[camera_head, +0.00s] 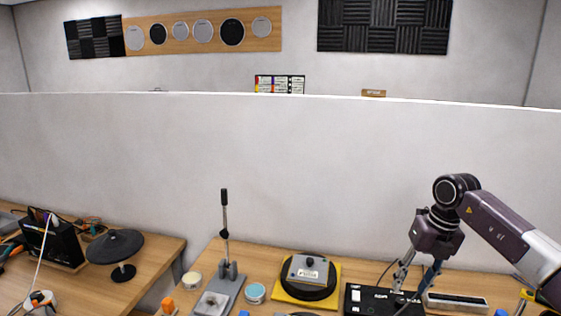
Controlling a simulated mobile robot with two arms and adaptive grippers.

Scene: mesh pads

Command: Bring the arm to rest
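My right arm comes in from the right edge, and its dark purple gripper (412,286) points down over the front right of the workbench (262,262). Its two fingers are spread apart, with a visible gap and nothing seen held between them. The fingertips are in front of or just above a black box with white labels (362,297); I cannot tell whether they touch it. My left gripper is not in view.
A yellow base with a black round pad and grey block (308,270) stands left of the black box. A lever press (225,275) and small tins (255,292) stand further left. A black disc stand (115,247) is on the left bench. A pale partition (270,170) rises behind.

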